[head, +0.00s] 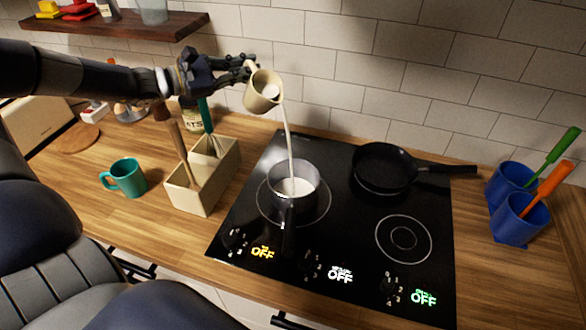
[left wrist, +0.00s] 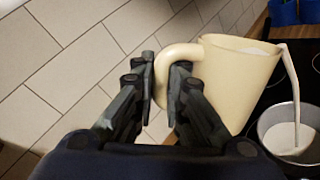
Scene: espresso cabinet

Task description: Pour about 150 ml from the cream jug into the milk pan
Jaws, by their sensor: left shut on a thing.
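The cream jug (head: 262,97) is tilted to the right, high above the hob's left side. A thin white stream runs from its lip down into the milk pan (head: 307,176). The pan stands on the front left burner ring and has white liquid in its bottom. My left gripper (head: 248,70) is shut on the jug's handle. In the left wrist view the fingers (left wrist: 163,82) close around the handle of the jug (left wrist: 236,75), and the stream falls inside the pan (left wrist: 270,122). My right gripper is not in view.
A black frying pan (head: 382,170) sits at the back of the black hob (head: 350,240), whose displays read OFF. A utensil box (head: 196,198) and a teal mug (head: 126,178) stand left. Blue utensil pots (head: 516,222) stand right. A wooden shelf (head: 130,27) hangs upper left.

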